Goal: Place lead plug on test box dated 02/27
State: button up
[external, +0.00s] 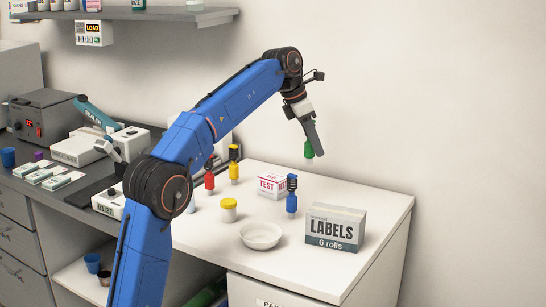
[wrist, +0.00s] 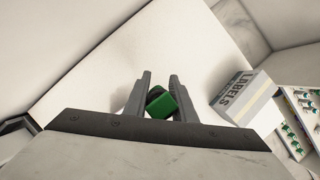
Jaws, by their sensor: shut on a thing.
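My gripper (external: 309,142) is shut on a green lead plug (external: 308,150) and holds it in the air above the back right of the worktop. In the wrist view the green plug (wrist: 165,104) sits between the two fingers (wrist: 160,95), with a dark part beside it. A white box with pink TEST lettering (external: 269,185) stands on the worktop, lower and to the left of my gripper in the external view. Its date is too small to read. The box is not recognisable in the wrist view.
A blue plug (external: 291,202) stands beside the TEST box. Red (external: 209,183) and yellow (external: 234,173) plugs stand to the left. A yellow-lidded cup (external: 229,213), a white bowl (external: 261,238) and a LABELS box (external: 335,231) are nearer the front. The worktop's back right is clear.

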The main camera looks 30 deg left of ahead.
jog(key=a+r, duration=0.4)
jog(key=a, duration=0.7)
send_over(278, 176)
jog(key=shift+n, duration=0.3)
notch_tip(278, 176, down, 10)
jog(key=shift+a+f, duration=0.1)
jog(key=o, duration=1)
jog(key=v, duration=1.2)
jog(key=shift+s, duration=0.1)
jog(key=shift+s, duration=0.1)
